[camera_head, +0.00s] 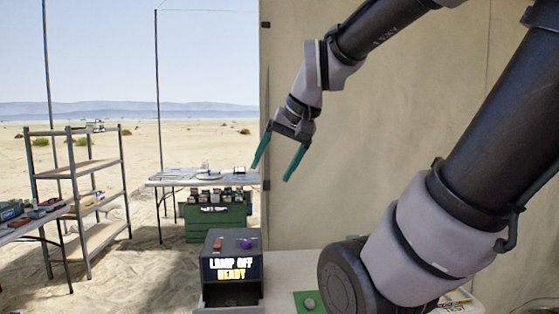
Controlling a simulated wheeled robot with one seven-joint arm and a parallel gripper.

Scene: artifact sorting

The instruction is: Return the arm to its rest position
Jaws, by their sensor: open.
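My gripper (278,165) hangs in the upper middle of the head view, its two teal fingers spread apart with nothing between them. It points down and to the left, above the table and in front of the tan wall. My arm comes in from the right side of the picture, bends at the top and hides part of the table at the lower right. The gripper is well above the dark box and touches nothing that I can see.
A dark box (231,245) with a sign reading "LAMP OFF READY" stands on the near table (283,265). Behind are a green crate (216,225), a far table (160,182) and a shelf rack (98,238). The tan wall (400,130) is close behind my arm.

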